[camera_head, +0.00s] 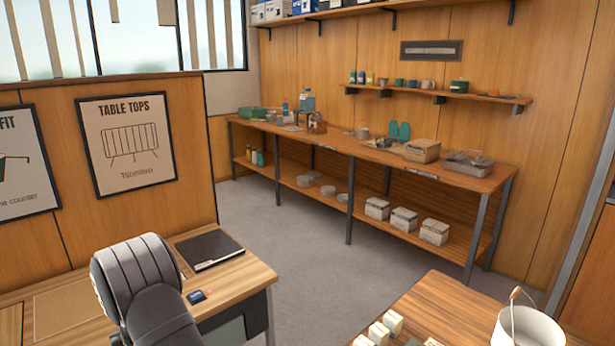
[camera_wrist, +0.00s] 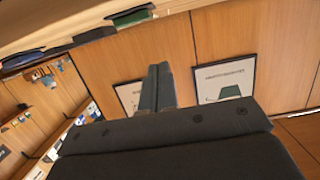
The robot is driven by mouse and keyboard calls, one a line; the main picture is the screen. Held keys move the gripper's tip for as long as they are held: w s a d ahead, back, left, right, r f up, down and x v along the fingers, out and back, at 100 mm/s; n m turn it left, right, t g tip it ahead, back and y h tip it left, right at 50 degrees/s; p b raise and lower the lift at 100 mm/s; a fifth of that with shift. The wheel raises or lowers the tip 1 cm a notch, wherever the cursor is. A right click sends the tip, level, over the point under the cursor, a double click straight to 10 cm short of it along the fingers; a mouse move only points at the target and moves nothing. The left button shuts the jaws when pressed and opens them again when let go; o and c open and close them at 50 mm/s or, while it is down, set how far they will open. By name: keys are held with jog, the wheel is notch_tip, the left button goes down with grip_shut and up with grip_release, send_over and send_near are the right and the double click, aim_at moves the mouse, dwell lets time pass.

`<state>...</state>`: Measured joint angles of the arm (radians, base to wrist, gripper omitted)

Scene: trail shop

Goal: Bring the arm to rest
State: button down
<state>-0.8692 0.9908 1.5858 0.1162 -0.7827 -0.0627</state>
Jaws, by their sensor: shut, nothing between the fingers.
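My gripper (camera_wrist: 157,88) shows in the wrist view, its two fingers together and nothing between them. Behind the fingers is a wood-panelled wall with two framed posters, and the picture is tilted. The gripper touches nothing that I can see. In the head view the gripper is not visible, so its place relative to the tables there cannot be told.
A table (camera_head: 450,300) with a white bucket (camera_head: 528,328) and small boxes is at the right front. A long workbench (camera_head: 465,180) lines the back wall. Grey floor (camera_head: 310,270) lies clear between.

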jog(key=shift+r+x, duration=0.15)
jog(key=shift+x, duration=0.45)
jog(key=shift+r+x, duration=0.15)
jog(key=shift+x, duration=0.5)
jog(key=v, duration=0.9)
jog(key=shift+w+a+r+g+h, duration=0.95)
jog(key=shift+w+r+g+h, duration=0.65)
jog(key=shift+w, duration=2.1)
jog(key=d+r+g+h, duration=0.3)
jog(key=r+g, duration=0.3)
jog(key=r, duration=0.6)
jog(key=shift+w+d+r, duration=0.25)
jog(key=shift+w+d, duration=0.1)
jog(key=shift+d, duration=0.15)
